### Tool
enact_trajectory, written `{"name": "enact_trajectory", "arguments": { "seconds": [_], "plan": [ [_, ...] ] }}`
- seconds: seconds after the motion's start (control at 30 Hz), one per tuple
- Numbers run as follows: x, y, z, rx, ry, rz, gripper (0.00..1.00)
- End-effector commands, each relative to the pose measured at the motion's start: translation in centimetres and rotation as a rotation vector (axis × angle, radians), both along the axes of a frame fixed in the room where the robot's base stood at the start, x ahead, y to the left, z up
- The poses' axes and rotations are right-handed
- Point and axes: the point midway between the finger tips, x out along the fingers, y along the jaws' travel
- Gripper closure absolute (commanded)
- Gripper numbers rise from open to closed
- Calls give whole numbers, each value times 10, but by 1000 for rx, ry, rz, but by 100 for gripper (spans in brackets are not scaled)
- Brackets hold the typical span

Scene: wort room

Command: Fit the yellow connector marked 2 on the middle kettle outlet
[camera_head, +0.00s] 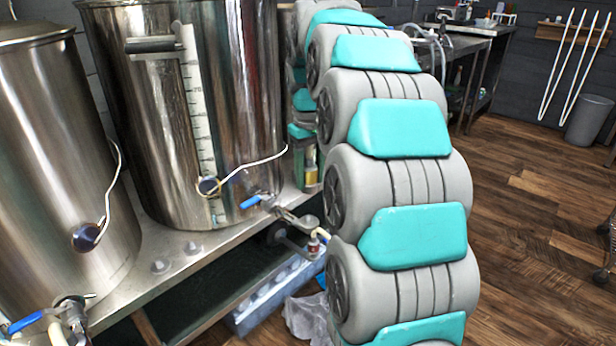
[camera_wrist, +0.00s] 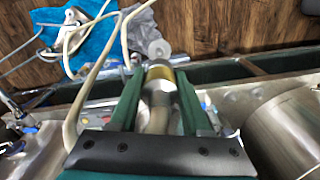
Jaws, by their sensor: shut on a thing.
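In the wrist view my gripper (camera_wrist: 160,88) has dark green fingers shut on a metal hose connector with a yellow band (camera_wrist: 159,74). A pale hose piece runs back from it between the fingers. No number is readable on it. A round grey disc (camera_wrist: 160,48) shows just beyond the connector's far end; I cannot tell what it is or whether they touch. In the head view the middle kettle (camera_head: 240,90) is large and steel, with a sight gauge. Its blue-handled outlet valve (camera_head: 262,200) points right, towards my arm, which hides much of what lies behind it.
Another steel kettle (camera_head: 50,160) with a blue-handled valve (camera_head: 28,322) stands at the left. Both stand on a steel bench (camera_head: 165,262). In the wrist view a loose pale hose (camera_wrist: 85,95) and a blue cloth (camera_wrist: 92,45) lie close by. Wooden floor (camera_head: 530,220) is open at the right.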

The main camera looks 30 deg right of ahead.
Motion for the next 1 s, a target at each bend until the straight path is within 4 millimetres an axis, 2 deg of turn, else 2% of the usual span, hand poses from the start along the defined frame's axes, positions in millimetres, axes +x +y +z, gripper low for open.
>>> {"name": "enact_trajectory", "arguments": {
  "seconds": [0.6, 1.0],
  "plan": [
    [0, 0, -60, 0, 1, 1, 100],
    [0, 0, -65, -1, -2, 1, 100]
  ]
}}
